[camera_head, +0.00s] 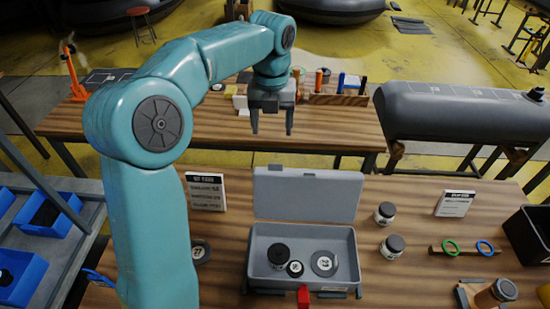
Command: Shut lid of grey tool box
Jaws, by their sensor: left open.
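The grey tool box (302,290) stands on the near wooden table with its lid (307,194) raised upright along its far edge. Inside the box are a dark-capped jar (278,254), a smaller dark round item (295,268) and a grey disc (324,263). A red latch (304,296) shows at the box's front. My left gripper (272,130) is open and empty, fingers pointing down, above and beyond the raised lid and apart from it. My right gripper is not in view.
Two jars (385,213) (392,246) stand right of the box. A sign (206,191) stands to its left, partly near my arm. A rack with green and blue rings (465,248) and a black bin (530,235) lie farther right. A second table (200,125) is behind.

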